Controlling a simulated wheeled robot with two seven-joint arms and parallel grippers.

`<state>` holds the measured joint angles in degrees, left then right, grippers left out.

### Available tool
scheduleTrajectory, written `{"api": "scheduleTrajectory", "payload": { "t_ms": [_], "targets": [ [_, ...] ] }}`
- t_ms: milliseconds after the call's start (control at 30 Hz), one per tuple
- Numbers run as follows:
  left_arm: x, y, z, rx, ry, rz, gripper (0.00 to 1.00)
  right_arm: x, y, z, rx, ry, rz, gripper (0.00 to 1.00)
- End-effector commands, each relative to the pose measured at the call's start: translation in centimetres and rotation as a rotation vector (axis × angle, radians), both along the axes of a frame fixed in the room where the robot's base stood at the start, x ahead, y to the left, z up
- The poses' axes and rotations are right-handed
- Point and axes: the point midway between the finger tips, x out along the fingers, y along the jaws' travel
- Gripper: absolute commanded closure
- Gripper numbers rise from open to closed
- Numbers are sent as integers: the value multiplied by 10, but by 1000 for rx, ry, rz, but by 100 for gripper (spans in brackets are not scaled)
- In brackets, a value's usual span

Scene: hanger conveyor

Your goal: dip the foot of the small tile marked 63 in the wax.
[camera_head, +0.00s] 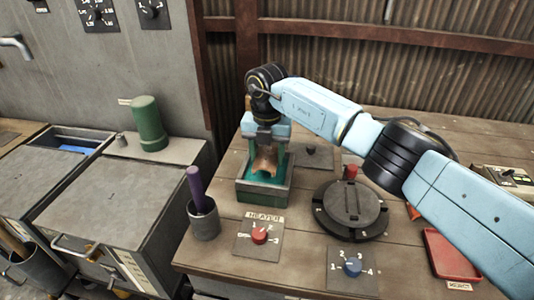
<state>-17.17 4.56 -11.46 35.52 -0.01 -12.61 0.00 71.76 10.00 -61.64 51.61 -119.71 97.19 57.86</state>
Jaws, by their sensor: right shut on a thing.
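My right gripper (265,150) points down over the small open green tank (262,196) on the wooden bench. It is shut on a small tan-brown piece (264,164), which looks like the tile; no number can be read on it. The tank holds a teal-green surface (257,178), which looks like the wax. The piece is upright over or in the tank opening; I cannot tell whether its foot touches the wax. My left gripper is not in view.
A heater panel (258,239) with a red knob is in front of the tank. A dark cup (203,221) with a purple stick stands to its left. A round dark device (350,210) and a blue-knob panel (352,270) are to the right. A red tray (446,254) is further right.

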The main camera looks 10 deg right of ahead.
Motion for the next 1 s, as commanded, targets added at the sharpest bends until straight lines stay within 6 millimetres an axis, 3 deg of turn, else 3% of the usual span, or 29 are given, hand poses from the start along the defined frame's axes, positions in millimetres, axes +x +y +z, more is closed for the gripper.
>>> {"api": "scheduleTrajectory", "payload": {
  "t_ms": [700, 1000],
  "targets": [
    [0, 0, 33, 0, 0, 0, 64, 0, 0, 45, 0, -1, 0, 72],
    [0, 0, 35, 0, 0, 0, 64, 0, 0, 48, 0, -1, 0, 72]
  ]
}}
